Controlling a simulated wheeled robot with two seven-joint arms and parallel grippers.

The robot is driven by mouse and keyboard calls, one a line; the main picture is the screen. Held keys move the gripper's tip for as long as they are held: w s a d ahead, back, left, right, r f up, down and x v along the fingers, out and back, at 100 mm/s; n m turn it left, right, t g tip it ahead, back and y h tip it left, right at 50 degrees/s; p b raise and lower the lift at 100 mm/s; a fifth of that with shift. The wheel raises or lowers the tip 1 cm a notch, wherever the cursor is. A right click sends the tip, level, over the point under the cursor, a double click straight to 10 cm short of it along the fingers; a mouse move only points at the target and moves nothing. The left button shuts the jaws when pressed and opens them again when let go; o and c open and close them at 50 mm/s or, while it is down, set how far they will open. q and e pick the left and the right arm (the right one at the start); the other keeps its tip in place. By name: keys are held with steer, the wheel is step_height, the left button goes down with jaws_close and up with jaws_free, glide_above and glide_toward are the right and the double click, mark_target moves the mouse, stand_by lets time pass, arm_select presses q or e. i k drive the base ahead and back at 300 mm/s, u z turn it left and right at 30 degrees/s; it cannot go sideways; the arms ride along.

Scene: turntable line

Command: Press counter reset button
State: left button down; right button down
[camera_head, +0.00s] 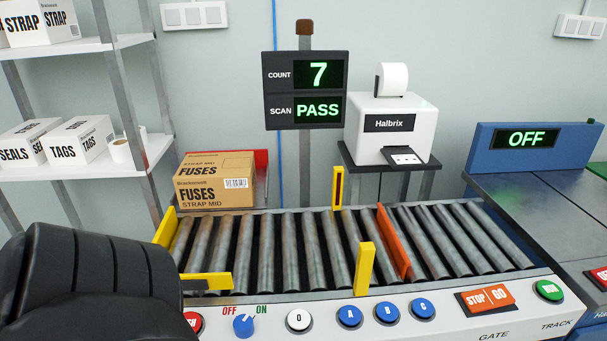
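The white round button marked 0 (299,321) sits on the front panel of the roller conveyor, between the blue knob and the blue A button. Nothing touches it and it is in plain view. The display (306,90) behind the conveyor reads COUNT 7 and SCAN PASS in green. Neither of my grippers shows in the head view.
The panel holds a blue OFF/ON knob (244,326), blue A (349,316), B and C buttons, and an orange STOP/GO switch (487,297). A FUSES box (215,182) stands at the conveyor's left end. A black form covers the lower left and partly hides a red button.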

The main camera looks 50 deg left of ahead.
mark_target(298, 320)
steer(key=u, duration=3.05)
steer(key=k, duration=1.1)
steer(key=z, duration=1.1)
steer(key=i, duration=0.5)
